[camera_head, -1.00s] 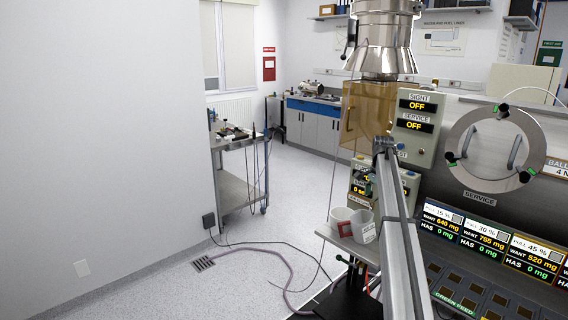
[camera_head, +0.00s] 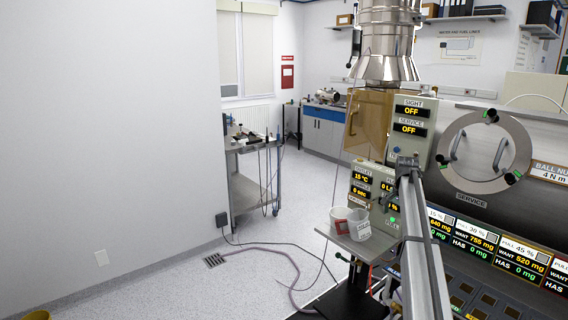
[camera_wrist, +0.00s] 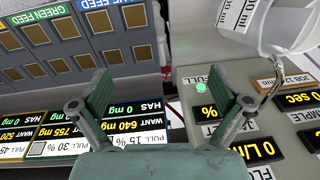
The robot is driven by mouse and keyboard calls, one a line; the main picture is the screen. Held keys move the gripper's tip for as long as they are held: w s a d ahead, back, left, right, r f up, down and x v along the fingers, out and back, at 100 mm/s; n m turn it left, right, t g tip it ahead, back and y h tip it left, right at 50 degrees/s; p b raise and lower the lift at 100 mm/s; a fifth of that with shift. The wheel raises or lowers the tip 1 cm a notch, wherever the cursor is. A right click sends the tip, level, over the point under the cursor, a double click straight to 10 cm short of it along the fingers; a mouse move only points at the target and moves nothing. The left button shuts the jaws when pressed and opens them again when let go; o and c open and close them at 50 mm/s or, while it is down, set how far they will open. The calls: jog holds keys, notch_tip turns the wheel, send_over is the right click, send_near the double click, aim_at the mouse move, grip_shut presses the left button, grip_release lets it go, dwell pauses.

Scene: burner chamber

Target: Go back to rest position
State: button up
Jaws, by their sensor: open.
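My gripper (camera_wrist: 163,100) is open and empty in the wrist view, its two greenish fingers spread apart. Behind the fingers lie the dose panel (camera_wrist: 110,128) with its readouts and the control panel (camera_wrist: 255,95) with yellow figures. In the head view a long grey rail-like part of my own body runs up from the bottom right of centre. The gripper itself cannot be made out in the head view.
Two white cups (camera_head: 350,223) stand on a small shelf (camera_head: 358,243) beside the control panel (camera_head: 372,190). A burner chamber with a round service ring (camera_head: 484,152) fills the right. A cart (camera_head: 252,165) stands left of centre. Hoses (camera_head: 285,258) cross the floor.

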jog(key=s+a+f+n+g, duration=0.15)
jog(key=s+a+f, duration=0.35)
jog(key=s+f, duration=0.6)
jog(key=s+a+f+n, duration=0.3)
jog(key=s+a+f, duration=0.35)
jog(key=f, duration=0.85)
jog(key=s+a+f+n+g, duration=0.1)
jog(key=s+a+f+n, duration=0.2)
jog(key=s+f, duration=0.8)
jog(key=s+a+f+n+g, duration=0.1)
jog(key=s+f, duration=0.4)
jog(key=s, duration=1)
jog(key=s+a+f+n+g, duration=0.1)
jog(key=s+a+f, duration=0.4)
jog(key=s, duration=0.9)
jog(key=s+a+f+n+g, duration=0.1)
jog(key=s+a+f+g, duration=0.2)
jog(key=s, duration=1.2)
notch_tip(320, 180, down, 3)
jog(key=shift+s+a+f+n+g, duration=0.1)
jog(key=shift+s+a+n+g, duration=0.25)
jog(key=shift+a, duration=0.85)
